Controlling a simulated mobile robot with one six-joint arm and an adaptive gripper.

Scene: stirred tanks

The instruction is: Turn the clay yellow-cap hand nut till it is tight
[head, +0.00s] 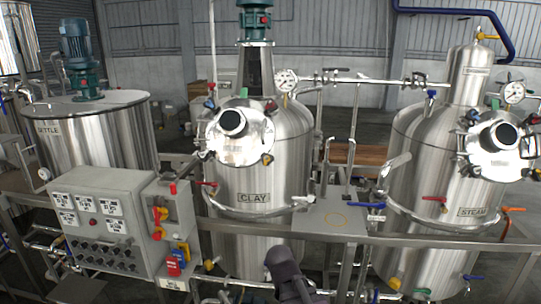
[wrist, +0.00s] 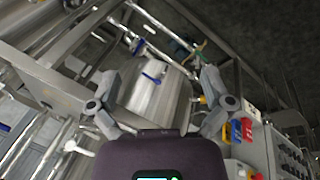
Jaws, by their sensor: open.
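The clay tank (head: 262,185) is a steel vessel labelled CLAY in the middle of the head view. Its round lid (head: 240,150), with a dark-rimmed sight port (head: 232,122), faces me on the upper front. Several small hand nuts with coloured caps sit round the lid's rim, among them a blue-capped one (head: 209,103). In the head view my dark wrist is low, below the clay tank and clear of the lid.
A control box (head: 105,220) with padlocks stands at lower left. A steel rail (head: 290,232) crosses before the tanks. The steam tank (head: 440,150) is at right, the kettle (head: 95,130) at left. A small plate (head: 330,221) and red-handled valve (head: 207,183) flank the clay tank.

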